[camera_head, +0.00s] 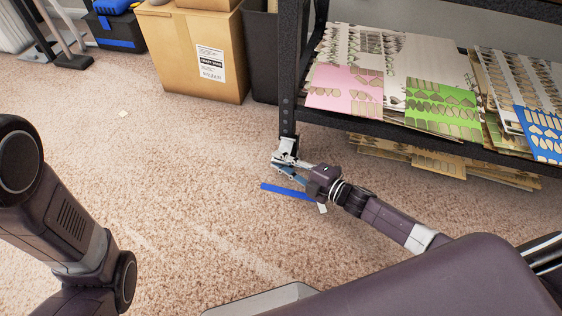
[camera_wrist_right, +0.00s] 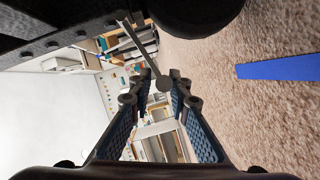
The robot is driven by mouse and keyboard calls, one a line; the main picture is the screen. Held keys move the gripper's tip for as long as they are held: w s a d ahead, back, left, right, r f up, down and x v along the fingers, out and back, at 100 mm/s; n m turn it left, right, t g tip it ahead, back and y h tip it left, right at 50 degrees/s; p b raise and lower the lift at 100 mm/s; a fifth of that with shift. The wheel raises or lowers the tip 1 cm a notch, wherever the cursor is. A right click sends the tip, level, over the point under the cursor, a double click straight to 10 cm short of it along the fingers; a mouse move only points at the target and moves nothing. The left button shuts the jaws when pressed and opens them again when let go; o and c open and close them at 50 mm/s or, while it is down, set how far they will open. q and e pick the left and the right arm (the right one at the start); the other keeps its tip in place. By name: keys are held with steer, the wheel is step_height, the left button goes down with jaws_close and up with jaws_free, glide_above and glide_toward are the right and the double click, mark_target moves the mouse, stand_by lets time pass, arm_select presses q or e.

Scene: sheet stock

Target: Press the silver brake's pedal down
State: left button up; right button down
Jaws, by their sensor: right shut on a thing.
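The silver brake (camera_head: 286,146) sits at the foot of the shelf's near-left leg, low over the carpet. My right gripper (camera_head: 283,168) is right at it and hides part of it in the head view. In the right wrist view, a thin grey lever with a round end, the brake's pedal (camera_wrist_right: 163,83), reaches down from beside a black wheel (camera_wrist_right: 195,12). The pedal's round end is between the tips of my right gripper (camera_wrist_right: 160,88), which is shut on it. Whether the pedal is up or down is not clear. My left gripper is out of view; only the left arm shows.
A black shelf (camera_head: 430,138) holds pink, green and blue cut sheets, with more sheets low beneath it. A blue strip (camera_head: 287,191) lies on the carpet beside my right gripper. A cardboard box (camera_head: 180,60) stands at the back.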

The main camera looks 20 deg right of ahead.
steer(key=shift+s+d+f, duration=0.1)
steer(key=shift+s+f, duration=0.05)
steer(key=shift+f, duration=0.55)
steer(key=shift+d, duration=0.1)
steer(key=c, duration=1.9)
jaws_free()
steer(key=shift+c, duration=0.2)
steer(key=shift+r, duration=0.1)
steer(key=shift+w+r, duration=0.1)
steer(key=shift+w, duration=0.1)
steer(key=shift+s+d, duration=0.1)
steer(key=v, duration=1.1)
steer(key=shift+s, duration=0.4)
